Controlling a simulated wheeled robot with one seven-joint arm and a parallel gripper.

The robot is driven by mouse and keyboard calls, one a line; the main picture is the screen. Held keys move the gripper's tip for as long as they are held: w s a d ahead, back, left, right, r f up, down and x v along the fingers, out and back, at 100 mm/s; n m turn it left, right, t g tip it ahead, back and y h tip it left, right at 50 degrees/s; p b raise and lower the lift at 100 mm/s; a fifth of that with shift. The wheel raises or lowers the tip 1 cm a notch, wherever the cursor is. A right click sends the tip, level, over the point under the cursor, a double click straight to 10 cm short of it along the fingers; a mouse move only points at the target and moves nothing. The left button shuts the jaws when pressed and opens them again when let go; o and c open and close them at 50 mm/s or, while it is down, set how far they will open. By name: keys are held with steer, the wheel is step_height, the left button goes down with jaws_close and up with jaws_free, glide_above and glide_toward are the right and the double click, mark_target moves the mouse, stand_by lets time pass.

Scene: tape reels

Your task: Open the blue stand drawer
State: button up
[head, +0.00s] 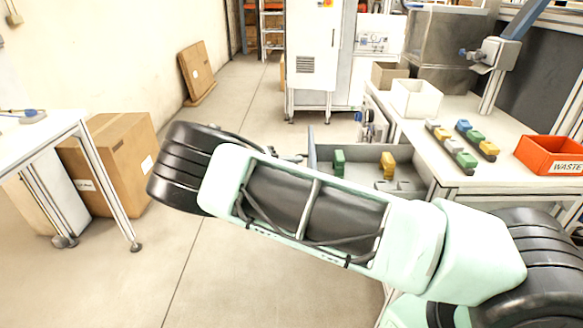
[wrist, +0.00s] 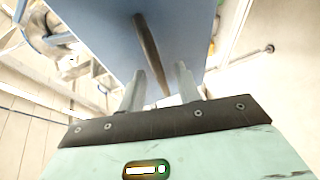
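The drawer (head: 350,153) under the workbench stands pulled out, its inside showing, with green and yellow pieces and grey ones in it. In the wrist view its blue front panel (wrist: 195,30) fills the top middle, with a dark bar handle (wrist: 148,45) on it. My gripper (wrist: 160,70) is open, its two fingers apart on either side of the handle's near end, with gaps visible on both sides. Whether the fingers touch the handle is not clear. In the head view my gripper (head: 290,157) is just left of the drawer front, mostly hidden behind my arm.
The workbench (head: 445,185) carries a white bin (head: 416,99), small coloured pieces on strips and an orange waste bin (head: 552,155). A cardboard box (head: 110,165) and a white table (head: 45,130) stand left. The floor (head: 235,100) behind my arm is clear.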

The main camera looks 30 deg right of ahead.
steer(key=b+v, duration=0.2)
steer(key=v, duration=1.5)
steer(key=shift+a, duration=0.2)
steer(key=s+a+r+n+y+p, duration=0.1)
steer(key=s+r+n+y+p, duration=0.2)
steer(key=s, duration=1)
steer(key=s+a+r+n+t+y+p, duration=0.1)
steer(key=s+a+r+n+y+p, duration=0.1)
steer(key=s+r+y, duration=0.5)
steer(key=s+a+r+n+t+y+p, duration=0.1)
steer(key=s+r+n+y+p, duration=0.3)
steer(key=s, duration=1.4)
steer(key=shift+s+r+n+y, duration=0.35)
steer(key=shift+r+n+y, duration=0.35)
steer(key=shift+y, duration=0.4)
